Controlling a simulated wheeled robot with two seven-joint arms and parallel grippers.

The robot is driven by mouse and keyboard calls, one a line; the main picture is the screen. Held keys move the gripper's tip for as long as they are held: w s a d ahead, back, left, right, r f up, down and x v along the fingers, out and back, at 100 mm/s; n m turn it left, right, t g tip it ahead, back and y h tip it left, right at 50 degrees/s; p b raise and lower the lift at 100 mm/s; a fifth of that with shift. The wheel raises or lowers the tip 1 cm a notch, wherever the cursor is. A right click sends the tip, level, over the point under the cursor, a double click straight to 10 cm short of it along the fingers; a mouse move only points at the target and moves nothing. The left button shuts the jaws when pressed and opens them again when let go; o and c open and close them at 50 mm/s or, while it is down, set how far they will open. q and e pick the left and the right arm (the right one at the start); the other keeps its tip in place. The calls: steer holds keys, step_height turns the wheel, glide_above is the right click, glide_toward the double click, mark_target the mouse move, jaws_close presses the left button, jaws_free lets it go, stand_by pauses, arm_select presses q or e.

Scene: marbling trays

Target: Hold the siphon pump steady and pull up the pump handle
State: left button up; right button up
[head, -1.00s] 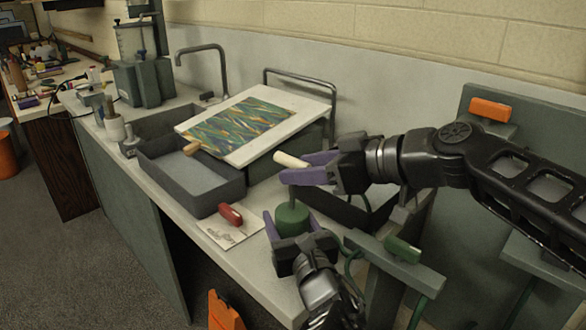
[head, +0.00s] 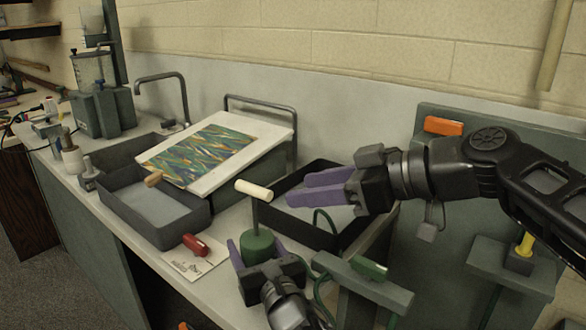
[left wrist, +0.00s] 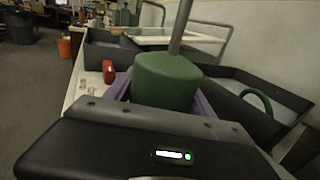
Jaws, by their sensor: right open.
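The siphon pump has a green body (head: 257,246), a thin grey rod (head: 255,216) and a cream crossbar handle (head: 253,189). The handle stands well above the body, with a long stretch of rod showing. My left gripper (head: 258,252) has its purple fingers on both sides of the green body and is shut on it. In the left wrist view the green body (left wrist: 166,82) sits between those fingers, and the handle is out of frame. My right gripper (head: 290,188) is open and empty, just right of the handle and apart from it.
A dark tray (head: 330,235) lies behind the pump, with a green hose. Left are another grey tray (head: 185,236), a sloped board (head: 250,160) with a marbled sheet, and a red-handled item (head: 195,244) on a card. A grey rack (head: 385,292) stands close on the right.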

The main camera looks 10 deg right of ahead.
arm_select(q)
steer(key=o, duration=0.4)
steer(key=v, duration=1.2)
